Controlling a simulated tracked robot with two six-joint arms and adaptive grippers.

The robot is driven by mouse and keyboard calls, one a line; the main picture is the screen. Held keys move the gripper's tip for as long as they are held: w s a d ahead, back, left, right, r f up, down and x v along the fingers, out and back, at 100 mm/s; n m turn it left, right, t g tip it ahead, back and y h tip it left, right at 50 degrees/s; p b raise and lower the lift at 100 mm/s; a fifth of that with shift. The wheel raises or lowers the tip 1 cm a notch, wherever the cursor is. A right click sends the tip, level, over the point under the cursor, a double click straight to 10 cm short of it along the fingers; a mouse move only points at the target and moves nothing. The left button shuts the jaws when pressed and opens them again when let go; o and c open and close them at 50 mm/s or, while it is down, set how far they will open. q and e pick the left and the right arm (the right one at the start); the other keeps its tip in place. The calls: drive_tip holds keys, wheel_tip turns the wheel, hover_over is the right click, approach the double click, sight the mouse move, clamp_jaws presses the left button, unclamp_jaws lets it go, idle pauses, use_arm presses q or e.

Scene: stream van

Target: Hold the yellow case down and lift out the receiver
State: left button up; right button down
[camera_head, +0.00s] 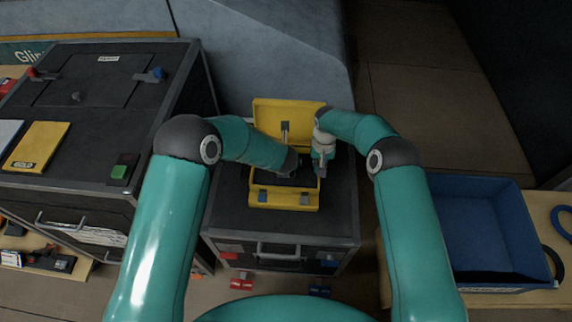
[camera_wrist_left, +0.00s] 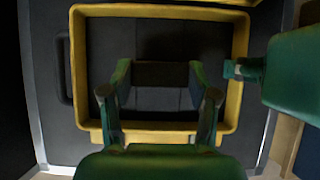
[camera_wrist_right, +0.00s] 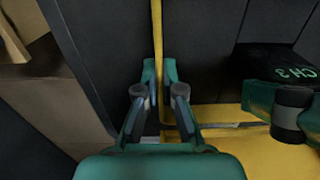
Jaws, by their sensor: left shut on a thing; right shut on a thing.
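The yellow case (camera_head: 283,202) stands open on a dark box, its lid (camera_head: 265,113) raised at the back. My left gripper (camera_head: 291,170) reaches down into the case and is shut on the black receiver (camera_wrist_left: 160,74). My right gripper (camera_wrist_right: 159,72) is shut on the case's right wall (camera_wrist_right: 157,32), with one finger on either side.
The dark box (camera_head: 228,208) under the case has a handle and coloured latches in front. A larger black flight case (camera_head: 150,100) stands at the left. A blue open bin (camera_head: 480,235) sits on a wooden surface at the right and looks empty.

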use_arm(q)
wheel_tip(320, 180, up, 8)
drive_tip(key=shift+r, duration=0.2)
use_arm(e)
drive_tip(key=c, duration=1.2)
unclamp_jaws()
drive_tip(key=shift+c, duration=0.2)
drive_tip(key=shift+r, duration=0.1)
